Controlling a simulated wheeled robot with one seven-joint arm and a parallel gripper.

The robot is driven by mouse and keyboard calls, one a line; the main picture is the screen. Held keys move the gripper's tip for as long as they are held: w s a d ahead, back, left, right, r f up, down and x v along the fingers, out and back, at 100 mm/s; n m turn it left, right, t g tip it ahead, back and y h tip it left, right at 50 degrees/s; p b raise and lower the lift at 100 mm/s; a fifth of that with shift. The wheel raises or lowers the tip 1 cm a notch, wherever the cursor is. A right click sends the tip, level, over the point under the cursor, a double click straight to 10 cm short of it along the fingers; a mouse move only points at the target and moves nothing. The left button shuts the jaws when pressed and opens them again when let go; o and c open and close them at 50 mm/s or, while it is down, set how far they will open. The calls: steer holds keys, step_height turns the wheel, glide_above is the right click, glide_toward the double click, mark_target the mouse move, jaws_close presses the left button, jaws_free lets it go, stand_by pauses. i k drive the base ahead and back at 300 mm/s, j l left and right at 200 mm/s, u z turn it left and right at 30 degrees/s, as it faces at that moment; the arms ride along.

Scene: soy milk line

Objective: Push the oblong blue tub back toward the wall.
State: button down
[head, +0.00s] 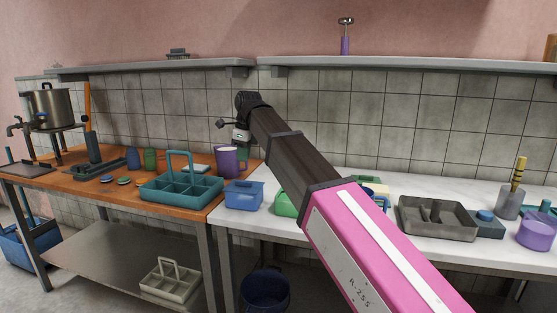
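The oblong blue tub (243,196), which seems to have a lid, stands at the front left of the white worktop (236,222), close to its front edge. Bare worktop shows behind it, and the tiled wall is farther back. My gripper (240,138) is at the far end of my arm, small in the picture, above and behind the tub and apart from it. I cannot make out its fingers. My dark and pink arm crosses the middle and hides part of the worktop right of the tub.
A teal carrier (182,190) stands left of the tub on the wooden table, and a purple mug (230,161) behind it. A green tub (286,204) is just right, partly behind my arm. A shelf (400,64) runs above.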

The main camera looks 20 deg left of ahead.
mark_target(249, 203)
steer(key=k, duration=1)
